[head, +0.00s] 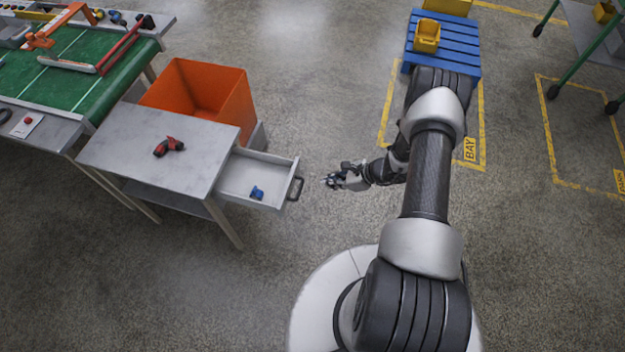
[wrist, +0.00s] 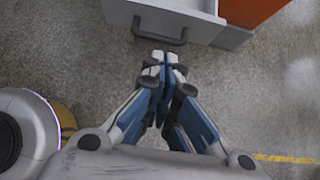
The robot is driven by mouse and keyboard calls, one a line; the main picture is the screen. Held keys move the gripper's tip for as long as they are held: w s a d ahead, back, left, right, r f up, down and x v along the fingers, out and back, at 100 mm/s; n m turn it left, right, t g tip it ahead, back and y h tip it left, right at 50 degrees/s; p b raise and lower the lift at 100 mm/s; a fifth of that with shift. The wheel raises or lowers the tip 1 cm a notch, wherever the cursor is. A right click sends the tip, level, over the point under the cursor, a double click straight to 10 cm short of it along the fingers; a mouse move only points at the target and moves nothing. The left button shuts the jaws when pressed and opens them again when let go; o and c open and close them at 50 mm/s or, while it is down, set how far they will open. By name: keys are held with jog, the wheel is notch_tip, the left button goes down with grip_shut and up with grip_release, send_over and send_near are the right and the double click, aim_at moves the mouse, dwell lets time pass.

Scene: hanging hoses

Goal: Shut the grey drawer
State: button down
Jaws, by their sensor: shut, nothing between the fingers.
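The grey drawer (head: 262,172) is pulled out from the right side of a small grey table (head: 160,140) in the head view. A small blue item (head: 257,192) lies inside it. Its dark handle (head: 295,188) is on the drawer's front. The handle (wrist: 159,31) and the drawer front (wrist: 170,13) also show at the top of the wrist view. My gripper (head: 328,181) is to the right of the handle, a short gap away, pointing at it. In the wrist view my gripper (wrist: 164,58) has its fingers together and empty, just below the handle.
A red and black tool (head: 168,146) lies on the small table. An orange bin (head: 205,90) stands behind it. A green-topped workbench (head: 85,75) is at the left. A blue pallet (head: 455,45) with a yellow bin (head: 427,36) is at the back. The floor around my gripper is clear.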

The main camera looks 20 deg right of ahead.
jog(key=b, duration=0.2)
send_near(291, 186)
notch_tip(291, 186, down, 4)
jog(key=shift+w+a+r+b, duration=0.1)
jog(key=shift+w+a+b, duration=0.05)
jog(key=shift+w+a, duration=0.4)
jog(key=shift+w+a+r+b, duration=0.15)
jog(key=shift+w+a, duration=0.2)
jog(key=shift+a, duration=0.3)
jog(key=shift+w+a, duration=0.1)
